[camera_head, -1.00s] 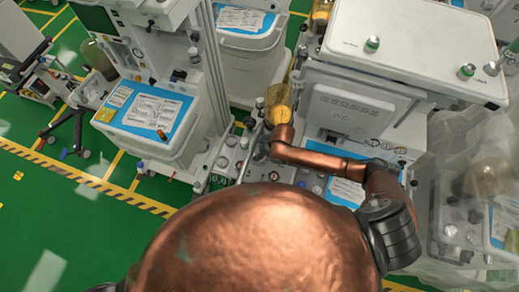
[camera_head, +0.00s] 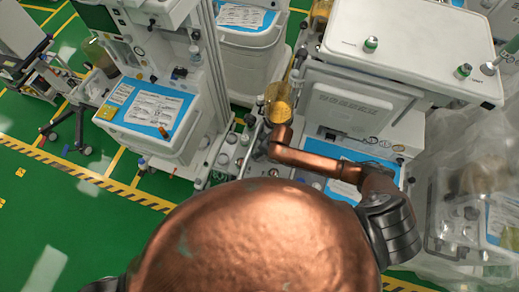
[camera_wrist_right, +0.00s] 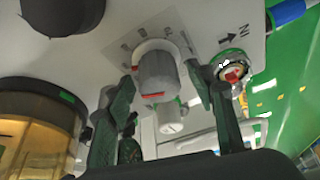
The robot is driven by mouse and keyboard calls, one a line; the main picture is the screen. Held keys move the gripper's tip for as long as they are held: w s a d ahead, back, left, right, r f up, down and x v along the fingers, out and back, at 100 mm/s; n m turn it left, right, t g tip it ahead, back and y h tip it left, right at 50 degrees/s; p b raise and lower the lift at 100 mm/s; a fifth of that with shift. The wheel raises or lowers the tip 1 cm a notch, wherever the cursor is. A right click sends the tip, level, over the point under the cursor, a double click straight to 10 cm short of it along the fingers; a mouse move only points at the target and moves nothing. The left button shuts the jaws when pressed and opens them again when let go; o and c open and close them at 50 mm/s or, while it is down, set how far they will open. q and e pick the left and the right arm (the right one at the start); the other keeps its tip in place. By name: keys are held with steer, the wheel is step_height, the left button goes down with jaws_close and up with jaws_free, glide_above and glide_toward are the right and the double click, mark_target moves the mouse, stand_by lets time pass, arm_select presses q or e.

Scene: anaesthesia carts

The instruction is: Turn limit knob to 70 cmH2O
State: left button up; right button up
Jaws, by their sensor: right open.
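The limit knob (camera_wrist_right: 157,74) is a grey cylinder with a red mark near its lower edge, in the right wrist view. It sits on a white panel with printed scale marks around it. My right gripper (camera_wrist_right: 161,80) is open, with one dark green finger on each side of the knob. The fingertips are close to the knob; I see no clear contact. The scale numbers are too blurred to read. In the head view my right arm reaches to the cart beside the amber canister (camera_head: 279,104), and the knob cannot be made out. My left gripper is not in view.
In the right wrist view a red-centred gauge or port (camera_wrist_right: 232,73) sits just right of the right finger. A black knob (camera_wrist_right: 62,12) is at upper left. A white knob (camera_wrist_right: 171,118) is below. Another cart with a blue tray mat (camera_head: 148,108) stands left; green floor is open there.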

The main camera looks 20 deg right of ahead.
steer(key=v, duration=1.2)
